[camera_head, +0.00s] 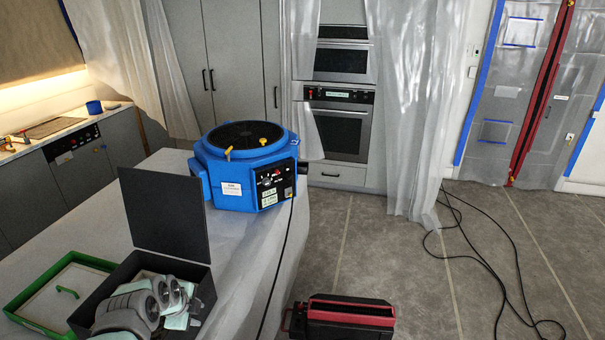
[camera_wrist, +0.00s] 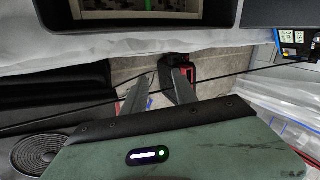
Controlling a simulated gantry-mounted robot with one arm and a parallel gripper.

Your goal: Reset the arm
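My gripper (camera_wrist: 164,78) shows in the wrist view as two grey fingers reaching out from a dark green body. The fingers stand apart with nothing between them, so it is open and empty. In the head view, my arm (camera_head: 145,302) shows as folded grey rounded links with pale green parts at the lower left. It overlaps the black open-lidded box (camera_head: 196,276) in the picture; I cannot tell how high above the box it is. The fingers cannot be made out in the head view.
The plastic-covered island (camera_head: 240,250) bears a blue drying machine (camera_head: 222,170) and a green-rimmed tray (camera_head: 30,286). A red and black case (camera_head: 345,316) stands on the floor at the island's right. Black cables (camera_head: 492,255) lie on the otherwise open floor at right.

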